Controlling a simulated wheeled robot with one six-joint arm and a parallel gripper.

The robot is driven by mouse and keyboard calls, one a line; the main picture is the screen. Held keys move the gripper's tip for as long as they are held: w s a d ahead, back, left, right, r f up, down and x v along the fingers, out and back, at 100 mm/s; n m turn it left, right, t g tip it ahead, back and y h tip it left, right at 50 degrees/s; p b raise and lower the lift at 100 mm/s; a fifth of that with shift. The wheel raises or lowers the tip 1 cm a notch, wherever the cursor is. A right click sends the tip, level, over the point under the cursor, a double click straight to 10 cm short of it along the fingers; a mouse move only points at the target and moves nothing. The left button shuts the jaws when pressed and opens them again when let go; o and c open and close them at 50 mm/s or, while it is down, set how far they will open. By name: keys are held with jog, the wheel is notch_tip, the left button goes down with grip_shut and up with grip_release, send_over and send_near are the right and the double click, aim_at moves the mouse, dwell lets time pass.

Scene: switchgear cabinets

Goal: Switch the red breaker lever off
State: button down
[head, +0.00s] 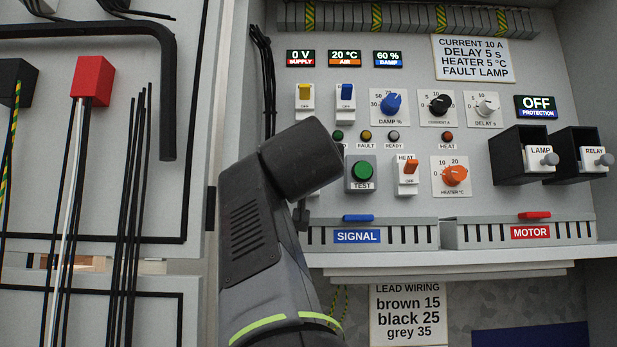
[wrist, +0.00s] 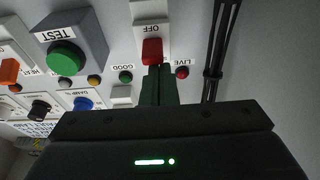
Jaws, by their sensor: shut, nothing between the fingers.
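The red breaker lever (wrist: 152,51) is in the wrist view, which shows the panel upside down. It sits on a white breaker body (wrist: 154,12), at the end away from the printed OFF word. My gripper (wrist: 158,70) is shut and empty, its dark green fingertips right at the lever's near end. I cannot tell whether they touch it. In the head view my arm hides the gripper and the red lever; only a white edge shows beside the TEST button.
The green TEST button (head: 362,171) and orange HEAT lever (head: 410,166) are beside the breaker. A red LIVE lamp (wrist: 182,72) and black cables (wrist: 216,70) are close to the fingers. The SIGNAL duct (head: 372,237) runs below. The hinged door panel (head: 190,120) stands at left.

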notch_tip(320, 180, down, 3)
jog(key=b, duration=0.3)
jog(key=shift+w+a+f+b, duration=0.1)
jog(key=shift+f+b, duration=0.25)
jog(key=shift+b, duration=0.05)
dwell(0.5)
jog(key=shift+r, duration=0.1)
notch_tip(320, 180, up, 5)
jog(key=s+p, duration=0.2)
jog(key=p, duration=0.2)
jog(key=s+f+b, duration=0.1)
jog(key=f+b, duration=0.1)
jog(key=f, duration=0.1)
jog(key=s+f+b, duration=0.2)
jog(key=f, duration=0.1)
jog(key=s+f+b, duration=0.1)
jog(key=f+b, duration=0.1)
jog(key=f, duration=0.1)
jog(key=shift+s+f, duration=0.3)
jog(key=shift+s, duration=0.05)
